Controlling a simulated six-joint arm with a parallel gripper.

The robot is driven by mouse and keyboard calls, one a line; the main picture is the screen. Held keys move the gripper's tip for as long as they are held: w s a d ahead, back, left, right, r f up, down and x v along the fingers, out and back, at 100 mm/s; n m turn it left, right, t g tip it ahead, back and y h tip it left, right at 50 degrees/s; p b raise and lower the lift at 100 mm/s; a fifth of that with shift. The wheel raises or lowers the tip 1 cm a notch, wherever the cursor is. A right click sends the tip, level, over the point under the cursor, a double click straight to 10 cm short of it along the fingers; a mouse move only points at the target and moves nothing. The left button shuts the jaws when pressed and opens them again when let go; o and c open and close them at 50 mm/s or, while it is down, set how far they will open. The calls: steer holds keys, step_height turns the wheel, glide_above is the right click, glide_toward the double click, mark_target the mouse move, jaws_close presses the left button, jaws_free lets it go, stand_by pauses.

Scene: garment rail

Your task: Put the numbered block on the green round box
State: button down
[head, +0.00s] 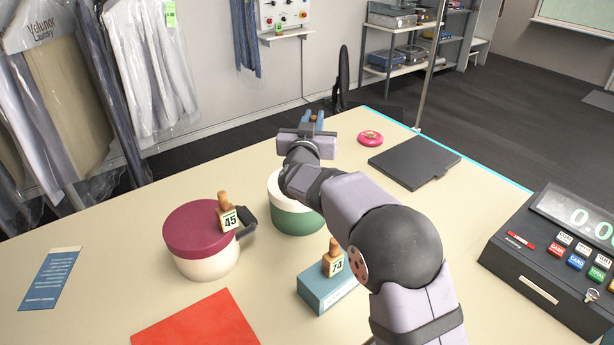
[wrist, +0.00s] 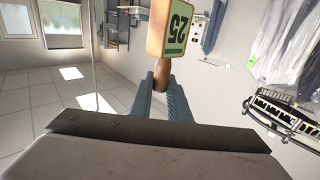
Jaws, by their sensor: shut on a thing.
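My gripper (head: 312,122) is raised above the far side of the table, its fingers pointing away from me. It is shut on the wooden stem of a numbered block (wrist: 170,32). In the wrist view the block has a green label that seems to read 25, upside down; in the head view it is mostly hidden. The green round box (head: 294,220) stands on the table, green below with a cream lid. My arm hides part of its lid and right side. The lid's visible part is bare.
A blue box (head: 322,292) bears block 74 (head: 334,262). A red sheet (head: 195,322), a dark flat pad (head: 413,160), a pink ring-shaped thing (head: 370,138) and a till (head: 555,260) are also on the table.

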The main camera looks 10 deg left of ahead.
steer(key=shift+f+p, duration=1.45)
steer(key=shift+f, duration=3.55)
steer(key=shift+f, duration=0.25)
steer(key=c, duration=1.7)
jaws_free()
steer(key=shift+r, duration=0.1)
steer(key=shift+o, duration=0.2)
steer(key=shift+s+r, duration=0.1)
steer(key=shift+r, duration=0.05)
steer(key=shift+s, duration=0.25)
steer(key=s+b, duration=0.4)
steer(key=s, duration=0.7)
steer(key=shift+s+b, duration=0.2)
steer(key=shift+b, duration=0.1)
